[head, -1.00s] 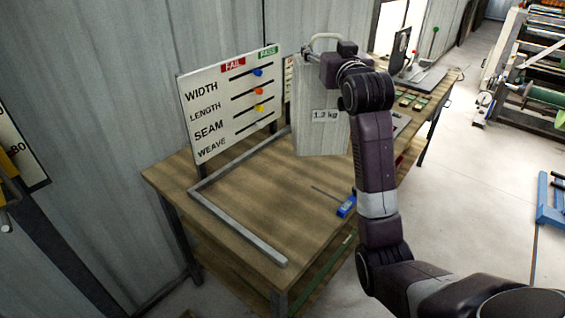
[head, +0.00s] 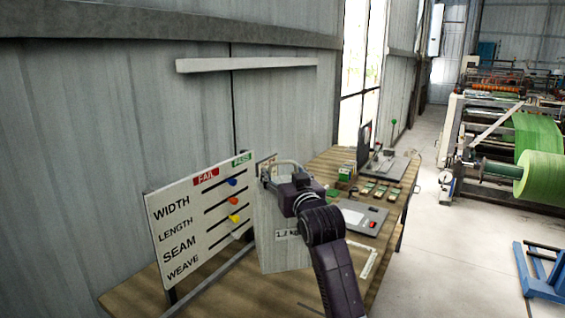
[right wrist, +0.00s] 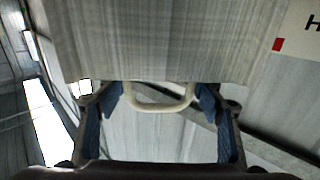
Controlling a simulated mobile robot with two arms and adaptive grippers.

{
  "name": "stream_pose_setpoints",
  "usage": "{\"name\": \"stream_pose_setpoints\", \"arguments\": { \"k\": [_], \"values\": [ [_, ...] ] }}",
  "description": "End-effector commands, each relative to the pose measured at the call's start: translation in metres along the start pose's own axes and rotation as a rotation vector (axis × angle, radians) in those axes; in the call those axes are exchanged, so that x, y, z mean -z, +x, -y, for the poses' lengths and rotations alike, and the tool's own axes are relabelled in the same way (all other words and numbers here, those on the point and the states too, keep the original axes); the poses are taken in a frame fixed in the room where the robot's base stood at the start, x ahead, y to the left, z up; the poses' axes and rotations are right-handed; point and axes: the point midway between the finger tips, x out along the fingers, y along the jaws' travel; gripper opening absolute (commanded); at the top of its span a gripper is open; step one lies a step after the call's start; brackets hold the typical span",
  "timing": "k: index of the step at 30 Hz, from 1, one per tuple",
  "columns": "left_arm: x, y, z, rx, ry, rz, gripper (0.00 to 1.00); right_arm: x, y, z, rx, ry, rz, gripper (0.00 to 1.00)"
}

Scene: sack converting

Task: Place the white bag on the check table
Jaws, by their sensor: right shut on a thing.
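The white bag (head: 275,245) with a weight label and a pale loop handle hangs upright from my right gripper (head: 275,180) in the head view. In the right wrist view, the bag's body (right wrist: 150,40) fills the top, and its handle (right wrist: 160,104) lies between the blue-padded fingers of the gripper (right wrist: 160,110). The gripper is shut on the bag. The wooden check table (head: 120,303) is below the bag. I cannot tell whether the bag's bottom touches it. My left gripper is not in view.
A board with WIDTH, LENGTH, SEAM and WEAVE sliders (head: 165,228) stands left of the bag. A grey device (head: 362,218) and several small green items (head: 375,190) lie farther along the table. Open floor (head: 440,260) is at right.

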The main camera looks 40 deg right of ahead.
Motion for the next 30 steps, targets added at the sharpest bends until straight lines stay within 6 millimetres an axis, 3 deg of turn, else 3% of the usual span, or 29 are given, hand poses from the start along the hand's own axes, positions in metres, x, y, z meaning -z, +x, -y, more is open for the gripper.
{"name": "stream_pose_setpoints", "arguments": {
  "k": [12,20,30],
  "values": [
    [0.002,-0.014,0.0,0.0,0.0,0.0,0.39,-0.078,-0.001,0.0,-0.001,0.0,-0.013,0.04],
    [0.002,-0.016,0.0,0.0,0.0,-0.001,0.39,-0.096,0.0,0.0,-0.001,0.001,-0.016,0.04],
    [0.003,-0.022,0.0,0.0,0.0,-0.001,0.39,-0.133,0.0,-0.001,-0.001,0.0,-0.016,0.04]
  ]
}}
